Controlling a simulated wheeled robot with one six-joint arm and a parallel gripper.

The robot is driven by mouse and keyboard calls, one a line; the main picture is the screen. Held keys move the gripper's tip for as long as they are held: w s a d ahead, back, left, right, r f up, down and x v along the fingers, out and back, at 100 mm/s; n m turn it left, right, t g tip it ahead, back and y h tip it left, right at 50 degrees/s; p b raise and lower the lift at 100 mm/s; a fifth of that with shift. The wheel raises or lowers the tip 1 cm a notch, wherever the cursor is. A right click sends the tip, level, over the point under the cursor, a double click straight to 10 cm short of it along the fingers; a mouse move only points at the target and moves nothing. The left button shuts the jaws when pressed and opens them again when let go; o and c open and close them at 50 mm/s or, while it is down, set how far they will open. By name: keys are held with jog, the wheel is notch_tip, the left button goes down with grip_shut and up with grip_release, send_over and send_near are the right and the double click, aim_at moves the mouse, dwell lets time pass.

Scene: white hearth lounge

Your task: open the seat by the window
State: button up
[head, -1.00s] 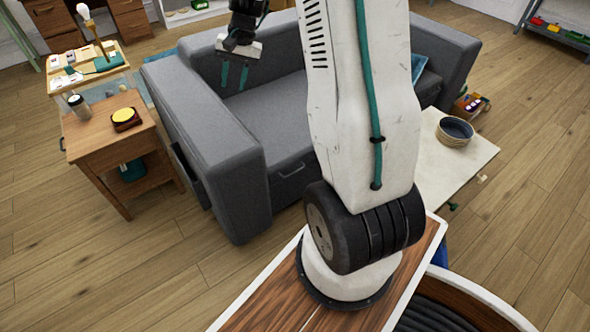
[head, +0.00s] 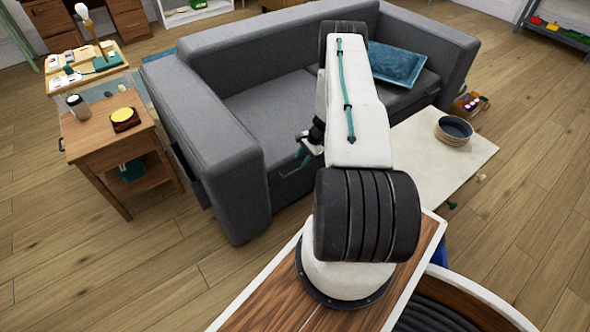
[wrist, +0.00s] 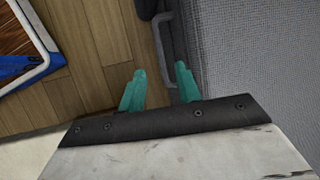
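The seat is a grey sofa (head: 255,105) with thick arms and a dark pull handle (head: 289,171) low on its front panel. The sofa's base looks closed. My gripper (head: 302,156) is low at the sofa's front, close to the handle and partly hidden by my arm. In the wrist view my gripper's two teal fingers (wrist: 160,70) stand apart with nothing between their tips that I can make out. The handle (wrist: 161,42) lies just beyond the tips, lined up with the gap. Grey sofa fabric (wrist: 250,60) fills the right side.
A wooden side table (head: 108,140) stands left of the sofa. A blue cushion (head: 397,64) lies on the seat's right side. A pale low table (head: 425,165) with a dark bowl (head: 454,130) is at the right. Wood floor (head: 120,265) is free at the front left.

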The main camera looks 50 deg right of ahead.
aim_at(293, 172)
jog(key=x, duration=0.7)
jog(key=shift+a+f, duration=0.15)
jog(key=shift+f, duration=0.05)
